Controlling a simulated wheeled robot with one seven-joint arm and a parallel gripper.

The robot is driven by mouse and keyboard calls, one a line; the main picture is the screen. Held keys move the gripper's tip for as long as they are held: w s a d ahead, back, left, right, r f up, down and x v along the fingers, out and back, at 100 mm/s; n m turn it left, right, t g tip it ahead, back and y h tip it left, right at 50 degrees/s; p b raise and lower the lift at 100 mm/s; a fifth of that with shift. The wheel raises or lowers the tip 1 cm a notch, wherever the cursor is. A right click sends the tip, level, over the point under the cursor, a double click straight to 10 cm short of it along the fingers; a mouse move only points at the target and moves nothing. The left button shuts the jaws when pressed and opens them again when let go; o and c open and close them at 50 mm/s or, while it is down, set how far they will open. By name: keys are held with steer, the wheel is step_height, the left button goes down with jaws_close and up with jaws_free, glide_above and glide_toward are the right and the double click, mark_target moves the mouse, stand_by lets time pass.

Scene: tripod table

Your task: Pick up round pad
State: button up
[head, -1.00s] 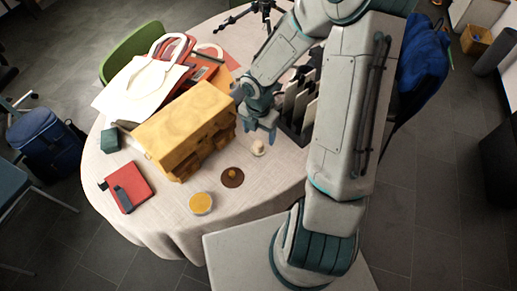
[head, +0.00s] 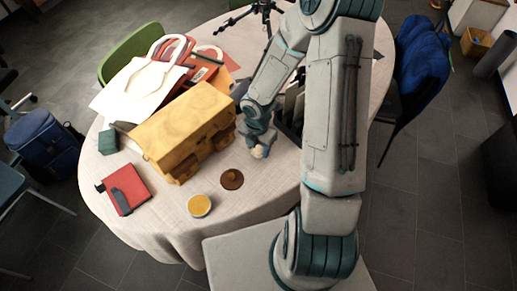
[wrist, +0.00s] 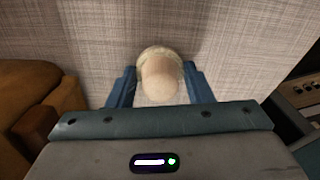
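A cream round pad (wrist: 160,54) with a pale rounded knob on top lies on the cloth. In the wrist view it sits between the two blue fingers of my gripper (wrist: 160,78). The fingers are open, one on each side, with narrow gaps beside the knob; contact cannot be told. In the head view the pad (head: 259,151) shows just below my gripper (head: 259,144), which partly hides it. A brown round disc (head: 232,180) with a small knob lies separately to the lower left.
A yellow-brown wooden block-like toy (head: 185,130) stands close left of my gripper. A dark rack (head: 291,115) stands close right. A round tin with yellow contents (head: 199,206) is near the table's (head: 160,228) front edge. A red book (head: 125,188) lies at left.

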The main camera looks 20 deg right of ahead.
steer(key=shift+c, duration=1.4)
step_height(320, 180, up, 18)
steer(key=p, duration=0.4)
steer(key=shift+p, duration=0.4)
steer(key=o, duration=0.4)
steer(key=c, duration=0.3)
